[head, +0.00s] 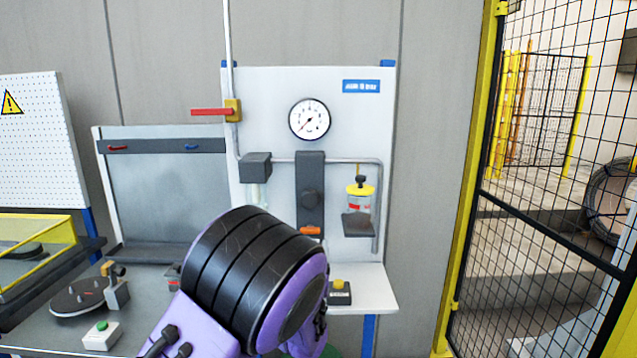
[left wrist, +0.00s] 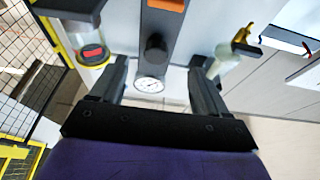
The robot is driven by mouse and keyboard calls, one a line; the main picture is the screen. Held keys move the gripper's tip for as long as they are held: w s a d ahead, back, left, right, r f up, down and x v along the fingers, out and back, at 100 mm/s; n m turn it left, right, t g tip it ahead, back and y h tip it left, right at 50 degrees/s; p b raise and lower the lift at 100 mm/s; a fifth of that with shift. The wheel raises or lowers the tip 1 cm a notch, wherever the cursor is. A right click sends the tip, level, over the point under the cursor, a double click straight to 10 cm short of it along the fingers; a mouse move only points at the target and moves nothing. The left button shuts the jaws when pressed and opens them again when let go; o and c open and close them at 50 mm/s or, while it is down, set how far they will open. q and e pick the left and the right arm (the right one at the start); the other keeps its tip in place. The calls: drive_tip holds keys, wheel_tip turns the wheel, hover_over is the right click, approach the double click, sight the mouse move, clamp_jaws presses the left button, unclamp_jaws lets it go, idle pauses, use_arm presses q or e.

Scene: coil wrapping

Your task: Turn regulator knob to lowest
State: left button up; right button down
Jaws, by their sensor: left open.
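The dark round regulator knob (head: 310,199) sits on a dark vertical block on the white air panel (head: 270,100). The round pressure gauge (head: 309,119) is above it, and its needle seems to point to the lower left. In the left wrist view, where the panel appears upside down, the knob (left wrist: 156,46) lies in line with the gap between the fingers of my left gripper (left wrist: 160,64). This gripper is open and empty, and seems apart from the knob. In the head view my forearm hides most of it. My right gripper is not in view.
An orange piece (head: 311,230) sits just below the knob. A yellow-topped bowl (head: 359,199) hangs to the right and a dark grey box (head: 255,166) to the left. A red-handled valve (head: 212,112) is at upper left. A yellow-framed mesh fence (head: 467,180) stands at right.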

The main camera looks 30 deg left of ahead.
sight(310, 204)
use_arm(q)
drive_tip(key=r+p+x, duration=0.1)
drive_tip(key=x, duration=0.3)
drive_tip(key=p+x, duration=0.2)
drive_tip(key=x, duration=0.2)
drive_tip(key=r+p+x, duration=0.1)
drive_tip(key=p+x, duration=0.1)
drive_tip(key=x, duration=0.2)
drive_tip(key=shift+s+d+r, duration=0.25)
drive_tip(key=shift+d+r, duration=0.05)
drive_tip(key=shift+d, duration=0.05)
drive_tip(key=shift+s+t, duration=0.1)
drive_tip(key=shift+t, duration=0.2)
drive_tip(key=shift+c, duration=0.9)
drive_tip(key=c, duration=0.9)
